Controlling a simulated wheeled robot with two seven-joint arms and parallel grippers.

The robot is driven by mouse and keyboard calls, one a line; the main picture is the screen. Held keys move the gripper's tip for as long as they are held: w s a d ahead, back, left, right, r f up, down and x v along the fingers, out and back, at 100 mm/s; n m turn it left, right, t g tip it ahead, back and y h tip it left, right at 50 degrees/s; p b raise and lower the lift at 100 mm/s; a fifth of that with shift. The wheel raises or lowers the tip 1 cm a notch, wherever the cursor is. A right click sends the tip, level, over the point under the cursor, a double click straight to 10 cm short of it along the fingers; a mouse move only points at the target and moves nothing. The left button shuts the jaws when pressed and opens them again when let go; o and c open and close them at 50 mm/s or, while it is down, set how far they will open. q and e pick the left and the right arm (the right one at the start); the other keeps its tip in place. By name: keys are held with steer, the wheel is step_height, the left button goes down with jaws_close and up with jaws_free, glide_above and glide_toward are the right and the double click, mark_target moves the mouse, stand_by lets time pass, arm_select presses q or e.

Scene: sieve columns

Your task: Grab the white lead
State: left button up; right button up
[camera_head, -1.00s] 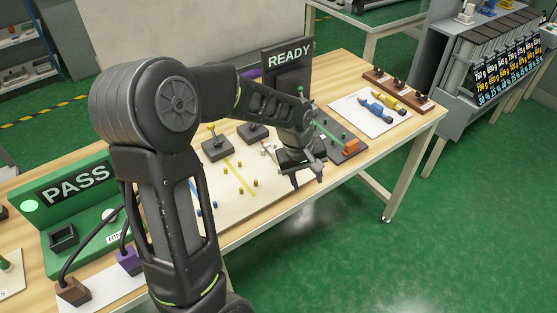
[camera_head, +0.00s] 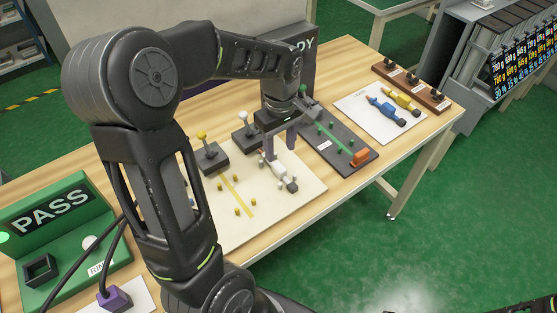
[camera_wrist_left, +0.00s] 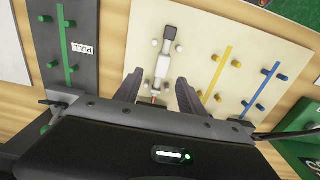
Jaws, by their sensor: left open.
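The white lead (camera_head: 284,174) lies on the cream board (camera_head: 312,190), a white body with a dark grey end. In the left wrist view the white lead (camera_wrist_left: 163,62) runs up and down the picture between small white pegs. The lead's lowest part is hidden by the gripper body.
A dark board with green pegs and an orange block (camera_head: 360,157) lies to the right. A white sheet (camera_head: 372,125) holds blue and yellow connectors. Yellow pegs and a yellow strip (camera_head: 238,196) lie left of the lead. A green PASS stand (camera_head: 66,220) is at far left.

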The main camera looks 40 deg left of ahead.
mark_target(279, 166)
arm_select(q)
steer(key=shift+s+d+r, duration=0.15)
steer(key=shift+s+d, duration=0.05)
steer(key=shift+s, duration=0.05)
steer(key=shift+w+a+f, duration=0.1)
steer(key=shift+f, duration=1.3)
steer(key=shift+f, duration=0.1)
step_height(279, 166, down, 5)
steer(key=shift+a+p, duration=0.1)
steer(key=shift+p, duration=0.4)
steer(key=shift+c, duration=0.5)
jaws_close()
